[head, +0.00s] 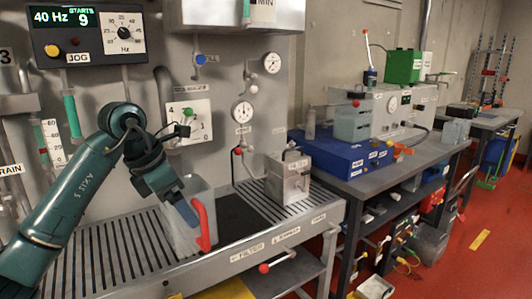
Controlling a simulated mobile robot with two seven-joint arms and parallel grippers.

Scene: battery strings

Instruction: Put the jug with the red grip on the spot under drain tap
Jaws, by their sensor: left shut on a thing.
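The jug (199,190) is a pale, see-through vessel with a red grip (203,226) on its right side. It is upright at the middle of the slatted bench, partly hidden by my left gripper (186,211). My left gripper reaches in from the left and is shut on the jug. I cannot tell whether the jug's base touches the slats. A label reading "DRAIN" (9,170) is at the left edge beside pipework; the spot below it is not clear. My right gripper is not in view.
The slatted bench (100,262) has a dark flat patch (238,214) right of the jug. A metal canister (288,178) stands farther right. A red-knobbed valve (238,152), gauges and a control panel (88,34) are on the back wall. A blue case (345,155) sits on the adjoining table.

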